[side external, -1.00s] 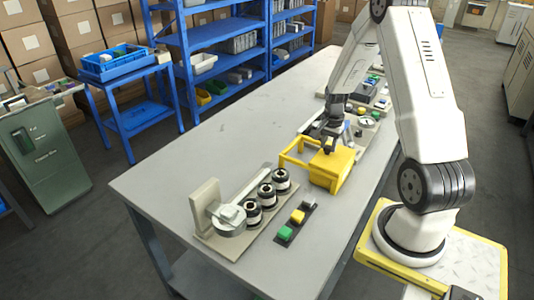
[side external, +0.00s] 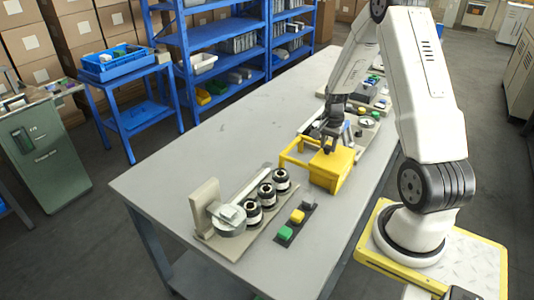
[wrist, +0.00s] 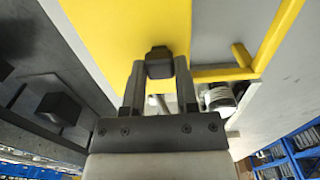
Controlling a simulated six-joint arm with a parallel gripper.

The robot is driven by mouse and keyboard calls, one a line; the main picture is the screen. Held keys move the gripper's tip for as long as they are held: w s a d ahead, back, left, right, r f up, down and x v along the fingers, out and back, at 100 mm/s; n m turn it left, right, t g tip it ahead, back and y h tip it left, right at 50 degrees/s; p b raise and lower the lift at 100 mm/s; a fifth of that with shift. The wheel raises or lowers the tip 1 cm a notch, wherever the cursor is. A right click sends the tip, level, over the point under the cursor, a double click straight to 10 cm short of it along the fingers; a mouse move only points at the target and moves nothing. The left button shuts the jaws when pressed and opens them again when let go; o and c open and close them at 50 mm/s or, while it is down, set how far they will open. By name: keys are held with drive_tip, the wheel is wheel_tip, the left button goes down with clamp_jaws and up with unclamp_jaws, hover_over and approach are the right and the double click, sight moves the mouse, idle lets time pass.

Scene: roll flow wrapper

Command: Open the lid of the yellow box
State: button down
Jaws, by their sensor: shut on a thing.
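The yellow box (side external: 334,170) stands on the grey table. Its solid yellow top is level, and a yellow frame-like part (side external: 293,152) sticks out on its left side. My gripper (side external: 329,142) is at the top of the box, by its far edge. In the wrist view the yellow panel (wrist: 110,30) fills the upper left. There my gripper's two fingers (wrist: 160,75) are shut on a small dark knob (wrist: 159,62) at the panel's edge. The inside of the box is hidden.
A fixture with several black rollers (side external: 267,194) and a strip with green and yellow buttons (side external: 296,222) stand nearer the front of the table (side external: 165,195). More devices (side external: 368,112) stand behind the box. The table's left side is clear.

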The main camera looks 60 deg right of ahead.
drive_tip(key=shift+w, duration=0.15)
drive_tip(key=w, duration=1)
drive_tip(key=shift+c, duration=1.8)
unclamp_jaws()
drive_tip(key=shift+r, duration=0.1)
wheel_tip(320, 180, up, 8)
drive_tip(key=shift+f, duration=0.2)
